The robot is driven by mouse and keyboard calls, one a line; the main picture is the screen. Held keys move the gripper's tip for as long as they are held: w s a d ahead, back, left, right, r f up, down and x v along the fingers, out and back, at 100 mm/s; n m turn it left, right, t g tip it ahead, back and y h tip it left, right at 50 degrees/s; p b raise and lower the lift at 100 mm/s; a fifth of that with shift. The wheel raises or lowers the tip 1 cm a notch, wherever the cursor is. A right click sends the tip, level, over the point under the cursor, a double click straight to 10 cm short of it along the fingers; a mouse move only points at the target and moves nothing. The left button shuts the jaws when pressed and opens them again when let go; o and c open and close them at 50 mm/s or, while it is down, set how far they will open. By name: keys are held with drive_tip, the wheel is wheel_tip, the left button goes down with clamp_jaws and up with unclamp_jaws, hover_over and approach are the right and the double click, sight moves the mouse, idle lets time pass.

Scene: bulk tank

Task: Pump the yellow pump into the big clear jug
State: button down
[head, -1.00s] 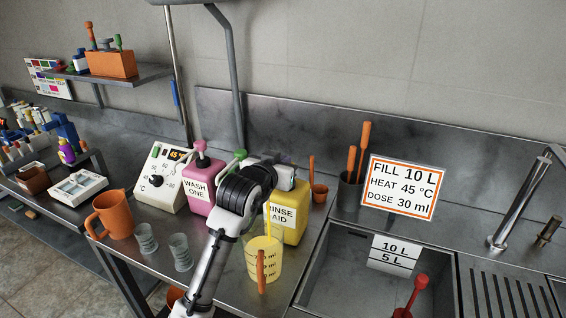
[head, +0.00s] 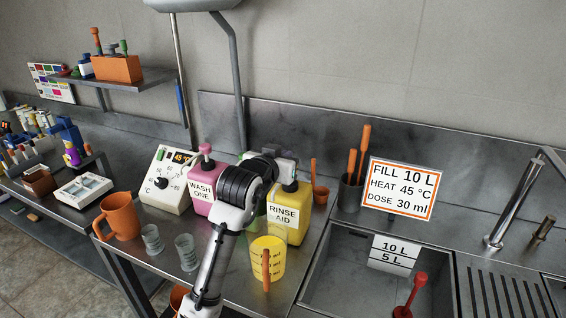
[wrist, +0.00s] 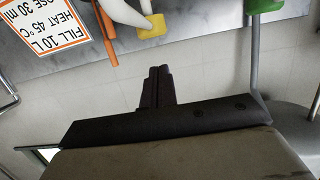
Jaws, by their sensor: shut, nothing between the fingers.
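The yellow pump bottle (head: 286,217), labelled RINSE AID, stands on the steel counter. Its yellow collar (wrist: 151,27) and part of its white spout show at the top of the wrist view. The big clear jug (head: 268,256) stands in front of the bottle, with yellow liquid in it and an orange handle facing me. My gripper (head: 289,168) is above the yellow bottle's top, partly hidden by my own wrist. In the wrist view its dark fingers (wrist: 157,87) are shut with nothing between them. Contact with the pump head cannot be told.
The pink WASH ONE bottle (head: 202,186) and a mostly hidden green pump (wrist: 262,7) are left of the yellow bottle. Two small clear cups (head: 187,252) and an orange jug (head: 119,216) stand further left. A sink (head: 340,270) lies right, below a sign (head: 402,188).

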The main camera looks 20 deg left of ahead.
drive_tip(key=b+v, duration=0.2)
drive_tip(key=v, duration=0.5)
drive_tip(key=shift+s+f, duration=0.25)
drive_tip(key=shift+s, duration=0.15)
idle(0.6)
